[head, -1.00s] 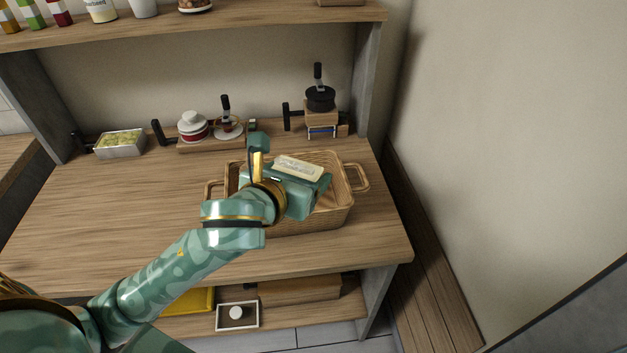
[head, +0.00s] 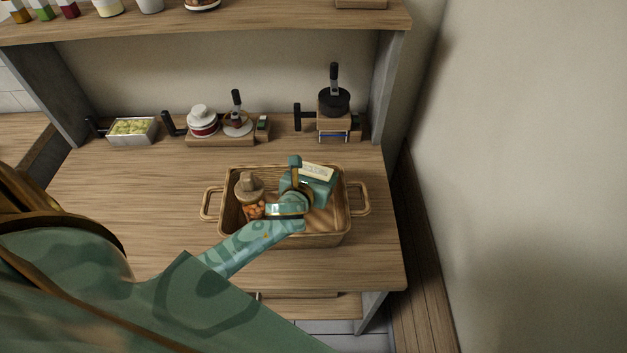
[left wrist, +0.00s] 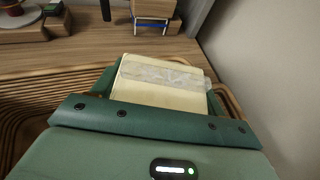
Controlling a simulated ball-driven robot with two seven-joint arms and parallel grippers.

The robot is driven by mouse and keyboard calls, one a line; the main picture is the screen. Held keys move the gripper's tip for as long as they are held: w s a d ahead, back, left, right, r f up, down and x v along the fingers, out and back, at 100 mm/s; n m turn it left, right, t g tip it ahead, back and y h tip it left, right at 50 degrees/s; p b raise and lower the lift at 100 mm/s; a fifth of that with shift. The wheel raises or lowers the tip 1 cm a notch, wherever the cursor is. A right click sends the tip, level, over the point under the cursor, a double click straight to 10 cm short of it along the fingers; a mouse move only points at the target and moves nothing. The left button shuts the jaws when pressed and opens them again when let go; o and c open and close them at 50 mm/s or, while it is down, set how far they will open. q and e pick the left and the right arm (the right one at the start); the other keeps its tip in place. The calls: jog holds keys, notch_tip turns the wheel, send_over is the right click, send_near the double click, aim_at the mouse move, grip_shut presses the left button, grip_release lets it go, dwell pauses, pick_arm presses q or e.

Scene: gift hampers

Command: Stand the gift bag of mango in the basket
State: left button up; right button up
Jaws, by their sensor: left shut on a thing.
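The gift bag (head: 318,171) shows as a pale cream packet with a lighter band across it; it also shows in the left wrist view (left wrist: 150,90). I cannot read any label on it. My left gripper (head: 313,187) is shut on it, over the right half of the wicker basket (head: 228,221). The bag's lower part is hidden by the gripper, so I cannot tell whether it touches the basket floor. A jar with a brown cover and orange contents (head: 249,190) stands in the basket's left part. My right gripper is not in view.
Behind the basket stand a metal tray of pale green pieces (head: 132,130), a wooden board with a red-and-white jar (head: 203,121), and a stand with a black pot (head: 333,102). An upper shelf (head: 250,20) crosses above. The wooden counter left of the basket is clear.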

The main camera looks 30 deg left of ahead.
pick_arm(q)
notch_tip(320, 180, down, 3)
jog(key=shift+s+b, duration=0.15)
jog(key=shift+b, duration=0.5)
jog(key=shift+f, duration=0.1)
jog(key=shift+f+b, duration=0.3)
jog(key=shift+f, duration=0.2)
jog(key=o, duration=0.8)
